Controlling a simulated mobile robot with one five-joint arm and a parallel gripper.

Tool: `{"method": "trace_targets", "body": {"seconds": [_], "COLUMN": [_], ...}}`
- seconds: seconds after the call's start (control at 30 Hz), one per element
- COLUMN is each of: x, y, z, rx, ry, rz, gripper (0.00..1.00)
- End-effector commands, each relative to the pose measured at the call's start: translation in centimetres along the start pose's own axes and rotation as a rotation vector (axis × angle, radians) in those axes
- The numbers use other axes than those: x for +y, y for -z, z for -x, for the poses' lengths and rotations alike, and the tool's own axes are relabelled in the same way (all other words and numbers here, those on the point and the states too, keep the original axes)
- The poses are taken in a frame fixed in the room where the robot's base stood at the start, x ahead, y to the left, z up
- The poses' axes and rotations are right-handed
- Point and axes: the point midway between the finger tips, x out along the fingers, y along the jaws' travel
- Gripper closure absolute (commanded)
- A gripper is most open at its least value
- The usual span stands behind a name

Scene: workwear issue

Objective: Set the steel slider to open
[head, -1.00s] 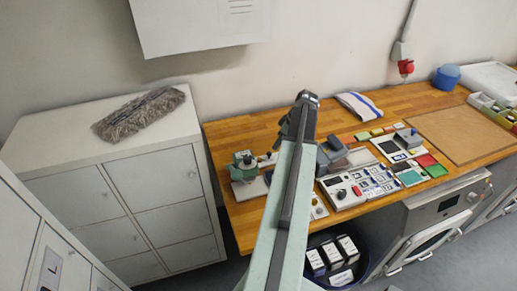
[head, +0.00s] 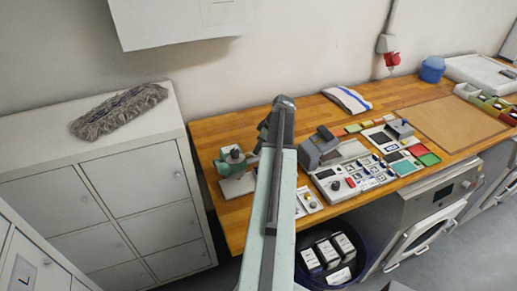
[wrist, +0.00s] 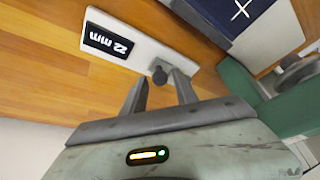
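In the wrist view my gripper (wrist: 160,82) is open, its two fingers apart and pointing at a small dark grey knob (wrist: 159,73). The knob stands on a white plate (wrist: 185,66) with a black "22 mm" label (wrist: 108,40). The fingertips are close to the knob, one towards each side; I cannot tell whether they touch it. I cannot tell for sure that this knob is the steel slider, and no open marking can be read. In the head view my arm hides the fingers and this plate.
The wooden bench (head: 236,218) carries a green device (head: 232,158) left of my arm and a control panel (head: 327,187) on the right. In the wrist view a dark blue pad (wrist: 225,14) and green device parts (wrist: 240,88) lie close by. A blue bin (head: 361,270) stands below.

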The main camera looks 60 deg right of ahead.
Motion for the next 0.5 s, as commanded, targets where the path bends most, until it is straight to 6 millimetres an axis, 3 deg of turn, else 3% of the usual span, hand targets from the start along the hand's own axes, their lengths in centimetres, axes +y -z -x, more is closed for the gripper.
{"method": "trace_targets", "body": {"seconds": [0.03, 0.1, 0.5], "x": [-0.01, -0.02, -0.03], "y": [0.01, 0.02, 0.10], "z": [0.01, 0.01, -0.02], "rx": [0.000, 0.000, 0.001], "ry": [0.000, 0.000, 0.000], "rz": [0.000, 0.000, 0.001], "gripper": [0.82, 1.00, 1.00]}}
